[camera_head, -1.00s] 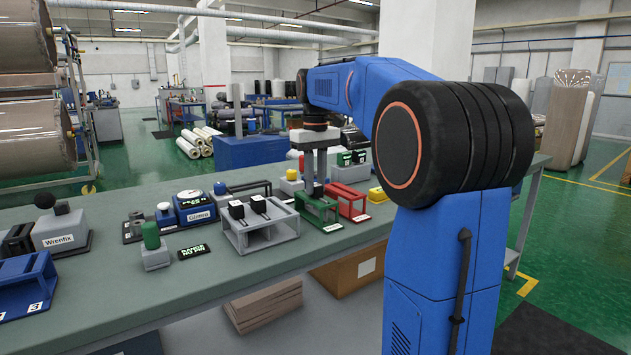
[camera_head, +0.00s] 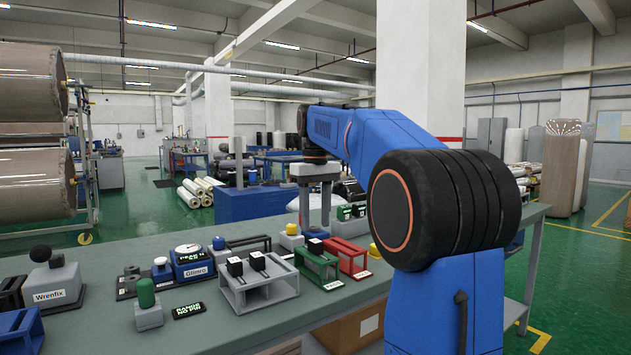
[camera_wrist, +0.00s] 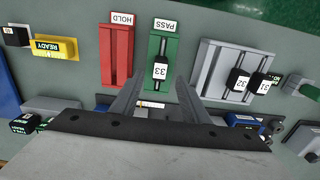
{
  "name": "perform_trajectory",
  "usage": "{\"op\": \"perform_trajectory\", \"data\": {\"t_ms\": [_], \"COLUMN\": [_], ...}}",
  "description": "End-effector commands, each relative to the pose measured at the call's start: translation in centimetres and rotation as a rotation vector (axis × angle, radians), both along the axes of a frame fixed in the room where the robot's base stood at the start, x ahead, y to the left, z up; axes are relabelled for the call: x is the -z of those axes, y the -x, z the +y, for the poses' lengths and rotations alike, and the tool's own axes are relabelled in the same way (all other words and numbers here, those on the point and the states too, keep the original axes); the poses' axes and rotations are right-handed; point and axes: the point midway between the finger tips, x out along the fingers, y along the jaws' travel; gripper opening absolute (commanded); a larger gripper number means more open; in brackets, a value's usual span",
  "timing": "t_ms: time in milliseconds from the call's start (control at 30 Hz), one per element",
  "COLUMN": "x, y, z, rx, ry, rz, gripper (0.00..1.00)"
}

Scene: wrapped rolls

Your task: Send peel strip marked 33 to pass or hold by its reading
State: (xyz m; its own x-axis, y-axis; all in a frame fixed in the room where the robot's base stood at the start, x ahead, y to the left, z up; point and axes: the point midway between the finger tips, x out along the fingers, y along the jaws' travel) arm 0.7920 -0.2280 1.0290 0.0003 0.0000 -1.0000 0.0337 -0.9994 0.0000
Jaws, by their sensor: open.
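The peel strip marked 33 (camera_wrist: 160,69) has a black end block with a white label. It sits in the green PASS rack (camera_wrist: 163,46), which also shows in the head view (camera_head: 330,270), with the strip's black block (camera_head: 315,246) on top. My gripper (camera_wrist: 160,86) is open and empty. Its fingers are apart on either side of the strip's near end in the wrist view. In the head view my gripper (camera_head: 315,215) is above the green rack, clear of the block. The red HOLD rack (camera_wrist: 117,65) stands beside the green one and looks empty.
A grey rack (camera_wrist: 210,68) holds strips 32 (camera_wrist: 238,82) and 31 (camera_wrist: 261,86). A yellow READY block (camera_wrist: 54,48) is beyond the red rack. The Olimro gauge (camera_head: 190,262), a green-knobbed block (camera_head: 147,300) and a RANGE NO PIN display (camera_head: 188,311) stand left on the bench.

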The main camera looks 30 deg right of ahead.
Motion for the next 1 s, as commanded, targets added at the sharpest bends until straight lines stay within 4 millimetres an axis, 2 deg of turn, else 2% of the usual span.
{"op": "perform_trajectory", "data": {"t_ms": [300,500,700,1000], "x": [-6.5,-9.6,-11.2,-11.6], "y": [-0.1,-0.1,0.0,0.0], "z": [0.0,0.0,0.0,0.0], "rx": [0.0,0.0,0.0,0.0], "ry": [0.001,0.0,0.0,0.0], "rz": [-0.002,-0.001,0.001,0.001], "gripper": [0.41,0.41,0.41,0.41]}}
